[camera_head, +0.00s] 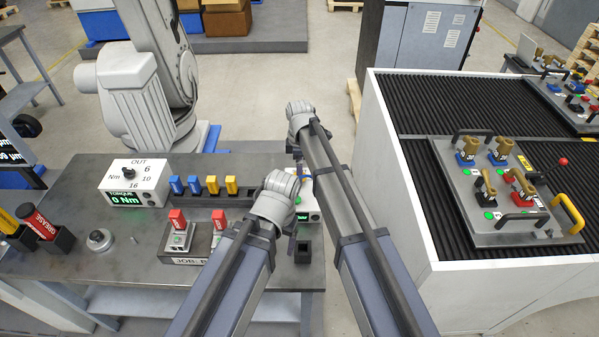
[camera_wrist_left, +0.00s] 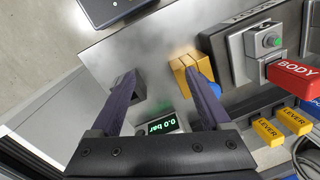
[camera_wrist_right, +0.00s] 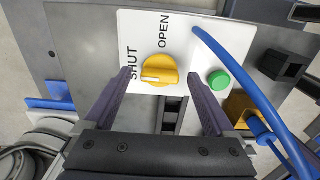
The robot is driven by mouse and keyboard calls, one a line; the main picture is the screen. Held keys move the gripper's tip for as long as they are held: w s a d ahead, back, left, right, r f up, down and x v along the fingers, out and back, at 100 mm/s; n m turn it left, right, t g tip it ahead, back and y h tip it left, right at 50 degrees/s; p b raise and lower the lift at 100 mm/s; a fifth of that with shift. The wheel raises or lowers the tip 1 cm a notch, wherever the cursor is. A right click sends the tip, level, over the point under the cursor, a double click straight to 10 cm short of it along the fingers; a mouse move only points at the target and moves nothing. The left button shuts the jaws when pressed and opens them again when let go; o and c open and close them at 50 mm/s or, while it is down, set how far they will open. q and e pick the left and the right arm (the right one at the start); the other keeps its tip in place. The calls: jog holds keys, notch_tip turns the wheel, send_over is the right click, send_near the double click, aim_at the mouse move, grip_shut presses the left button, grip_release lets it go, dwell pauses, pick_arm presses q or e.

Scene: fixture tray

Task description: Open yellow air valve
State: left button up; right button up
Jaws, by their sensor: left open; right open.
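The yellow air valve (camera_wrist_right: 160,70) is a round knob on a white panel marked SHUT and OPEN, in the right wrist view. Its white pointer mark faces the SHUT side. My right gripper (camera_wrist_right: 160,75) is open, with one finger on each side of the knob in the picture; I cannot tell whether they touch it. My left gripper (camera_wrist_left: 157,68) is open over the grey bench, its fingers near a black block (camera_wrist_left: 125,85) and a yellow-brown block (camera_wrist_left: 188,72). A display (camera_wrist_left: 158,127) reads 0.0 bar. In the head view my arms hide most of the valve unit.
A green button (camera_wrist_right: 219,80) and a blue hose (camera_wrist_right: 235,65) are beside the knob. On the bench are a torque box (camera_head: 135,182), blue and yellow levers and a red-topped BODY fixture (camera_head: 178,235). A fixture tray (camera_head: 495,190) lies on the ribbed surface at right.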

jog(key=c, duration=1.4)
jog(key=shift+m, duration=0.3)
jog(key=m, duration=0.3)
jog(key=shift+m, duration=0.4)
jog(key=m, duration=0.4)
jog(key=shift+m, duration=0.3)
jog(key=m, duration=0.4)
jog(key=shift+m, duration=2.4)
